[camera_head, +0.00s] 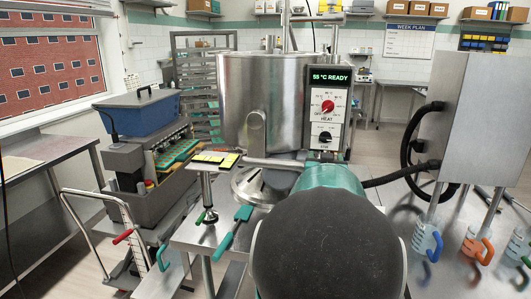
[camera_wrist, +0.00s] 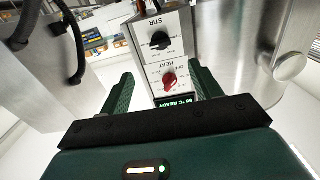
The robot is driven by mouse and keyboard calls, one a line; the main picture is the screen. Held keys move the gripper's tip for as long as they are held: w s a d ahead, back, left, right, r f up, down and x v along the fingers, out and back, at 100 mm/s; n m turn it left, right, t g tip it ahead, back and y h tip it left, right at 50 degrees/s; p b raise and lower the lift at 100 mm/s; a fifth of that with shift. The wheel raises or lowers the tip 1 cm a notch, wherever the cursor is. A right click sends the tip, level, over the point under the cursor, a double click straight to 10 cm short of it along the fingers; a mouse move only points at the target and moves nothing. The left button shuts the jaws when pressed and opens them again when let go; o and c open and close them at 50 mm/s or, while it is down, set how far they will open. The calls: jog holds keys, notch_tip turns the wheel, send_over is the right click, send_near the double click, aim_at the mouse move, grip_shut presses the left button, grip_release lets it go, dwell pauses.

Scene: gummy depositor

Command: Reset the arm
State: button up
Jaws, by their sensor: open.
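My gripper (camera_wrist: 161,78) shows in the wrist view with its two green fingers spread wide apart and nothing between them. The wrist picture is upside down. Beyond the fingers is the control box (camera_wrist: 181,22) with a red HEAT knob (camera_wrist: 169,80), a black STIR knob (camera_wrist: 159,41) and a lit display; I cannot tell the exact gap. In the head view my dark, rounded arm link and a green link fill the lower middle and hide my gripper. There the control box (camera_head: 338,104) stands beside the steel kettle (camera_head: 262,98), and its display reads "55 °C READY".
A grey depositor with a blue hopper (camera_head: 146,116) stands at left. A round steel lid (camera_head: 262,187) and a green-handled tool (camera_head: 235,227) lie on the front table. Some floor shows at left.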

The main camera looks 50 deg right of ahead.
jog(key=w+a+f+n+t+y, duration=0.1)
jog(key=w+a+n+y, duration=0.2)
jog(key=a, duration=0.7)
jog(key=w+a+f+n+y, duration=0.15)
jog(key=w+a+y, duration=0.3)
jog(key=a, duration=0.55)
jog(key=w+a+f+n+t+y, duration=0.15)
jog(key=w+a, duration=0.35)
jog(key=a, duration=0.5)
jog(key=s+a+f+n+g+y, duration=0.1)
jog(key=s+a, duration=0.3)
jog(key=a, duration=0.4)
jog(key=s+a+f+n+g+y, duration=0.2)
jog(key=s+a+f+n+y, duration=0.1)
jog(key=a, duration=0.6)
jog(key=s+a+f+n+g+y, duration=0.2)
jog(key=s+a, duration=0.4)
jog(key=a, duration=0.3)
jog(key=shift+a+f+n+y, duration=0.25)
jog(key=shift+f+n+y, duration=0.15)
jog(key=shift+f+y, duration=0.15)
jog(key=c, duration=0.6)
jog(key=shift+d, duration=0.15)
jog(key=shift+d, duration=0.1)
